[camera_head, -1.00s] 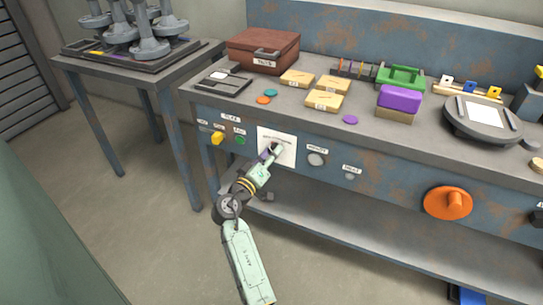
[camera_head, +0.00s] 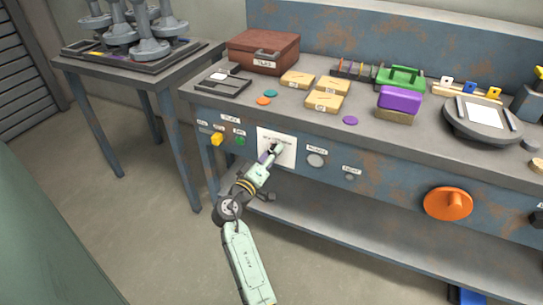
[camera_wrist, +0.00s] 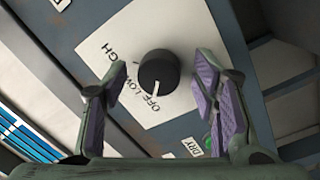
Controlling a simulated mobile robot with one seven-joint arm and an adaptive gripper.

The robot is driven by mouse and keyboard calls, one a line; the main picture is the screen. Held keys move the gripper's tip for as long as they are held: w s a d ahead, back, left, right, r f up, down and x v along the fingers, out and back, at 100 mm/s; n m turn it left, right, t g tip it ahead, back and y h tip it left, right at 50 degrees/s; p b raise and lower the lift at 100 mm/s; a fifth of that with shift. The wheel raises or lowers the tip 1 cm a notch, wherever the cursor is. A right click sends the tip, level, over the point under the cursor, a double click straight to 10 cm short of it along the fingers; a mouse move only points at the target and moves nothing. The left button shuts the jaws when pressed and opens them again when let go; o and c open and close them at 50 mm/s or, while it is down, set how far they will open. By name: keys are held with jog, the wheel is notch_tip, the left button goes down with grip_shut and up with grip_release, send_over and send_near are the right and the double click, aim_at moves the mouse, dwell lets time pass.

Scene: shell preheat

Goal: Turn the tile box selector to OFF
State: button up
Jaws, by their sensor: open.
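The selector is a round black knob (camera_wrist: 158,70) with a white pointer, on a white plate (camera_wrist: 190,25) printed OFF, LOW and HIGH. In the wrist view the pointer points down at the word OFF. The plate also shows on the bench's front panel in the head view (camera_head: 288,137); there my gripper largely hides the knob. My gripper (camera_wrist: 162,70) is open, with one purple-padded finger on each side of the knob. Gaps show between both fingers and the knob; the gripper also shows in the head view (camera_head: 272,153).
On the front panel, a yellow switch (camera_head: 217,139) and green button (camera_head: 239,141) sit left of the plate, and a round grey knob (camera_head: 316,160) right. An orange knob (camera_head: 448,204) is further right. A brown box (camera_head: 263,50) and wooden blocks stand on the bench.

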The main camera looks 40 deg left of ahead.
jog(key=s+d, duration=0.2)
jog(key=s, duration=1)
jog(key=shift+f, duration=0.2)
jog(key=shift+w+a, duration=0.1)
